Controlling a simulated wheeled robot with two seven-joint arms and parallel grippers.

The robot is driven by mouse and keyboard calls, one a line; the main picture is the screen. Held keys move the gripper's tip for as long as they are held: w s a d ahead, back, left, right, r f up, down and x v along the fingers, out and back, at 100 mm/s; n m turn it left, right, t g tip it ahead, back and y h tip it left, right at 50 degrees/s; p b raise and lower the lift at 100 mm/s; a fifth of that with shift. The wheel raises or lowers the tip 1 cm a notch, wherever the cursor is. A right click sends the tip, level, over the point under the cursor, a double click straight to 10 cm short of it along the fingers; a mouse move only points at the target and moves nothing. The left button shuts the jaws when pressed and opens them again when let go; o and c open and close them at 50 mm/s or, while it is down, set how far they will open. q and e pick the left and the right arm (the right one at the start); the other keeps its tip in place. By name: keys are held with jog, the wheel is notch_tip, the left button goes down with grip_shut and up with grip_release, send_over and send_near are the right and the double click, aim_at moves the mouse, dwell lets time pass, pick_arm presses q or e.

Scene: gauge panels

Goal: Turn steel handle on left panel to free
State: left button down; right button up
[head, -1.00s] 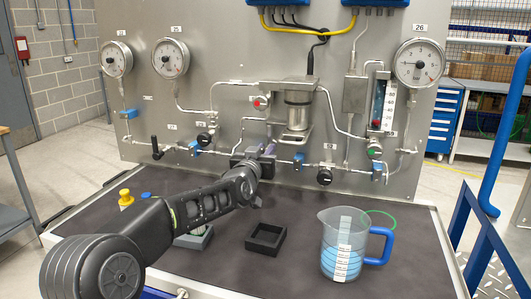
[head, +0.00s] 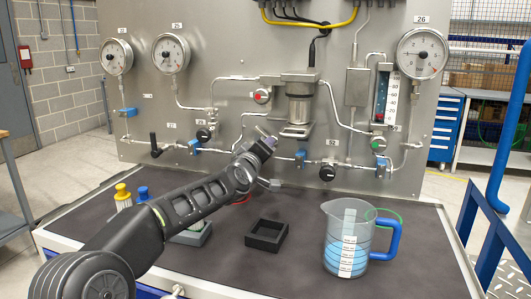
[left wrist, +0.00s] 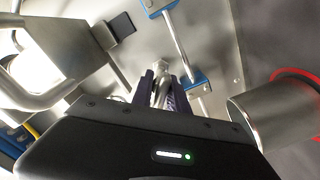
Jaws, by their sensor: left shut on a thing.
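My left gripper (head: 264,138) is at the middle of the steel panel (head: 230,60), in front of the pipework, with its wrist tilted. In the left wrist view its two dark fingers (left wrist: 162,92) are shut on a narrow steel handle (left wrist: 160,70), whose rounded end shows between them. In the head view the gripper hides most of that handle. My right gripper is in neither view.
Steel pipes with blue valves (head: 300,157), black knobs (head: 328,173) and a red knob (head: 262,96) surround the gripper.

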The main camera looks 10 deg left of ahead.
pick_arm(q)
jog(key=n+b, duration=0.2)
jog(key=n, duration=0.6)
jog(key=shift+a+f, duration=0.1)
jog(key=shift+f, duration=0.05)
dwell(0.5)
jog(key=c, duration=1.5)
grip_release()
jog(key=shift+s, duration=0.1)
jog(key=shift+s+b, duration=0.3)
jog(key=shift+s, duration=0.05)
jog(key=s, duration=0.2)
jog(key=s+b, duration=0.1)
jog(key=s, duration=0.1)
jog(key=s+b, duration=0.1)
jog(key=s, duration=0.2)
jog(key=shift+a, duration=0.25)
